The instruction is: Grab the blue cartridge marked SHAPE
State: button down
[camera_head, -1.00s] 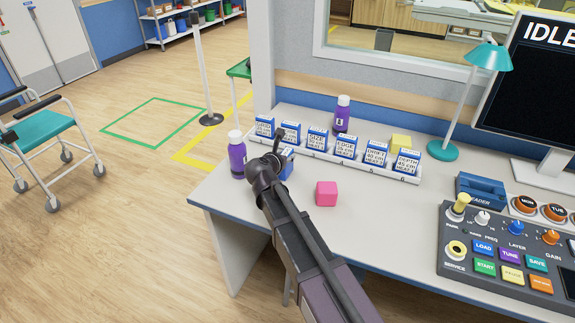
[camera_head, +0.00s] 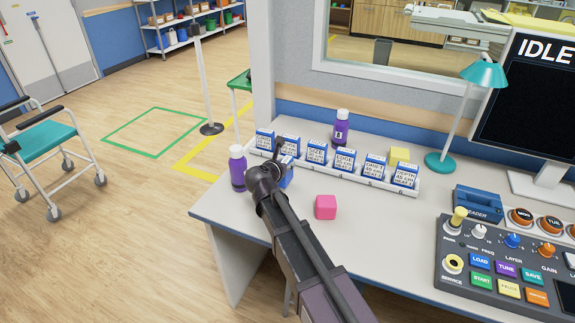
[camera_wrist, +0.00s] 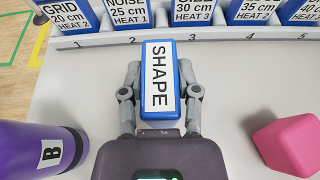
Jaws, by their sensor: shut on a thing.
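The blue cartridge marked SHAPE (camera_wrist: 160,80) is between the two fingers of my gripper (camera_wrist: 160,98) in the wrist view, its white label facing the camera. The fingers touch its sides and are shut on it. In the head view my gripper (camera_head: 276,175) is over the table near the left end of the cartridge rack, and only a blue part of the held cartridge (camera_head: 287,176) shows past the arm. Whether the cartridge touches the tabletop cannot be told.
A white rack (camera_head: 399,187) of several blue cartridges stands behind my gripper. A purple bottle (camera_head: 237,170) is close on the left, another (camera_head: 340,128) behind the rack. A pink cube (camera_head: 325,207) lies to the right. A control panel (camera_head: 500,262) and blue reader (camera_head: 478,205) are farther right.

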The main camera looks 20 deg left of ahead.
jog(key=shift+r+p, duration=0.35)
jog(key=shift+r, duration=0.3)
jog(key=s+a+r+p, duration=0.1)
jog(key=s+a, duration=0.1)
jog(key=s, duration=1.3)
jog(key=shift+s+a, duration=0.4)
jog(key=shift+r, duration=0.1)
jog(key=shift+r, duration=0.15)
